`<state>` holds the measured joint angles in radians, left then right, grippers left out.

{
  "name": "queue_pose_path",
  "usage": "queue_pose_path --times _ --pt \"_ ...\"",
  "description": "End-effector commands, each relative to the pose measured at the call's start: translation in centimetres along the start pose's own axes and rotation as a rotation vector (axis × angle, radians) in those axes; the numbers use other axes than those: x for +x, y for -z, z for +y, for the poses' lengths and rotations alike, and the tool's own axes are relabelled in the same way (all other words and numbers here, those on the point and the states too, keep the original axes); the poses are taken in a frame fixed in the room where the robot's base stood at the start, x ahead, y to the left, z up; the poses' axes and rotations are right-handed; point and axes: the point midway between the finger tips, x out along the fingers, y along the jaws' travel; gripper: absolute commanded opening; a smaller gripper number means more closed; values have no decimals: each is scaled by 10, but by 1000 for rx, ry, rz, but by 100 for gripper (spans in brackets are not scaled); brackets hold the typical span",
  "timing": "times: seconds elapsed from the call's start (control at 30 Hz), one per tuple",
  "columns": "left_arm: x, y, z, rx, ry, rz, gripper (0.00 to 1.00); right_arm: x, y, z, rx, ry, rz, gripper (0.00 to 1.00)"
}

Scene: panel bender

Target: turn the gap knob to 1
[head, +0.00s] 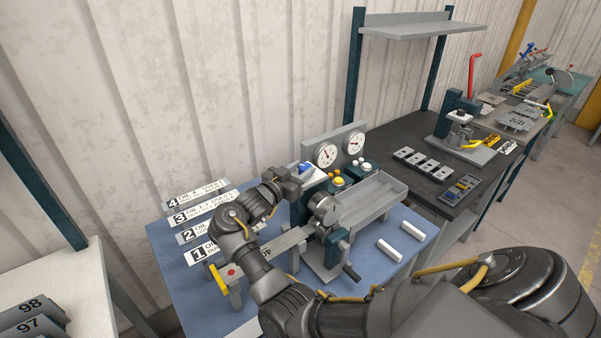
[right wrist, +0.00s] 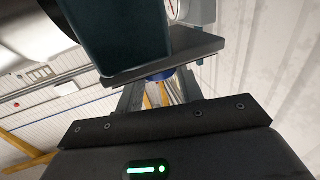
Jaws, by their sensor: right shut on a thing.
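The bender (head: 331,240) stands on a blue-topped table, with a round drum on its front and a crank with a dark handle. A small blue piece (head: 305,168) shows at its upper left, beside my right gripper (head: 303,178); it looks like the gap knob. In the right wrist view, my right gripper (right wrist: 160,92) is shut on a blue piece (right wrist: 158,77), mostly hidden under a dark block. The knob's marks and setting cannot be read. My left gripper is not in view.
Two round dials (head: 326,154) and yellow-topped buttons stand behind the bender. Numbered plates (head: 200,252) lie at the left under my right arm. A grey tray (head: 372,196) and two white bars (head: 401,236) are at the right. A dark bench (head: 420,150) stands beyond.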

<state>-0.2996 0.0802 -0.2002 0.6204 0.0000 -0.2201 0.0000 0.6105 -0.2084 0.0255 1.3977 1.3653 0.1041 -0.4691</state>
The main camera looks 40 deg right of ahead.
Motion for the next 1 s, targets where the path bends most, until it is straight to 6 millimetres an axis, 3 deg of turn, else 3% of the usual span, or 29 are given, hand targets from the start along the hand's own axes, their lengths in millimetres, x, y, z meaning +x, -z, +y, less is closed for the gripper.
queue_pose_path --times 0.23,0.27,0.43,0.77,1.0 --pt "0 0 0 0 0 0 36 1 2 0 3 1 4 14" --pt "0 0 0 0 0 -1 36 1 2 0 3 1 4 38" --pt "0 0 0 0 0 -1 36 0 2 0 3 2 3 59" --pt "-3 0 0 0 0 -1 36 0 2 0 1 12 2 59" --pt "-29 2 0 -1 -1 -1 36 1 7 6 -4 144 6 59"
